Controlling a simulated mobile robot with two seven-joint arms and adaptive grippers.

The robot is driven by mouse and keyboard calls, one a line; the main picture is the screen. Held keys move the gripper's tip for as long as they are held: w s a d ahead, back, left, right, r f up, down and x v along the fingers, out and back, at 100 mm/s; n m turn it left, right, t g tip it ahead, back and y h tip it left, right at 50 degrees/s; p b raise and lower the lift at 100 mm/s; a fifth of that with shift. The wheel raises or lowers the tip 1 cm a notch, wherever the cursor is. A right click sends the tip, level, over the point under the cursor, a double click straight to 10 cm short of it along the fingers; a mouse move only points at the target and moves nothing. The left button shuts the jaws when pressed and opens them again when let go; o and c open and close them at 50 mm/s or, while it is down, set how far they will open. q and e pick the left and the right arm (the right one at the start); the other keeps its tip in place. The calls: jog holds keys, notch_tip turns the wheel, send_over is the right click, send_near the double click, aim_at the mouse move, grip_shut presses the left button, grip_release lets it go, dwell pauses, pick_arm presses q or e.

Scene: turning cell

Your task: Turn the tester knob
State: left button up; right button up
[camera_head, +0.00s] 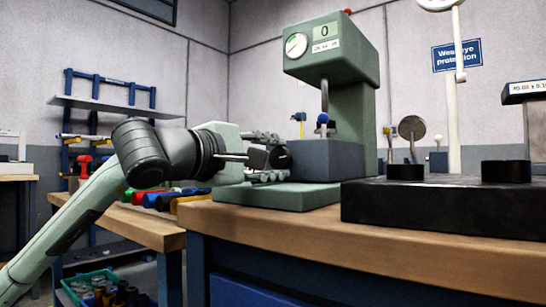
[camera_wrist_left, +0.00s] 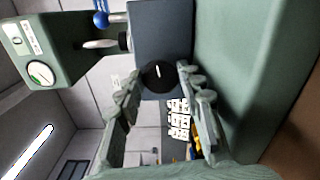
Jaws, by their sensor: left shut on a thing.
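The tester (camera_head: 360,110) is a green machine with a round dial, a small display showing 0 and a dark grey block (camera_head: 325,160) on its base plate. The tester knob (camera_head: 278,158) is black and round, on the left side of the block. It also shows in the left wrist view (camera_wrist_left: 158,76), with a white mark on its face. My left gripper (camera_head: 272,157) comes in from the left and is shut on the knob, one finger on each side. Its fingers also show in the wrist view (camera_wrist_left: 160,80). My right gripper is not in view.
A black plate (camera_head: 440,207) with short round posts stands on the wooden bench (camera_head: 300,232) to the right. Tools with coloured handles (camera_head: 150,198) lie on a lower bench behind my left arm. A blue-posted shelf (camera_head: 110,103) stands at the back left.

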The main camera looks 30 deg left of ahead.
pick_arm(q)
jog(key=shift+m, duration=0.3)
jog(key=o, duration=1)
jog(key=shift+o, duration=0.6)
jog(key=shift+d+f, duration=0.1)
jog(key=shift+f, duration=0.05)
